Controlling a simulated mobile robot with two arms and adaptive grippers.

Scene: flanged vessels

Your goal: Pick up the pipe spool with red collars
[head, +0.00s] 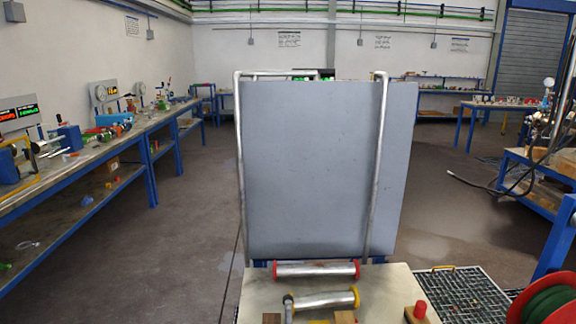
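The pipe spool with red collars (316,270) lies on its side near the bottom middle of the head view. It is a silver tube with a red collar at each end, and it lies across the far edge of a pale worktop (385,291). A similar silver spool with yellow collars (326,299) lies just nearer on the same top. Neither of my grippers is in view.
A tall grey panel (320,165) with metal posts stands right behind the spools. A red knob-like object (418,311), a metal grating (462,294) and a green and red reel (548,303) are at the right. Long workbenches (75,160) line the left wall.

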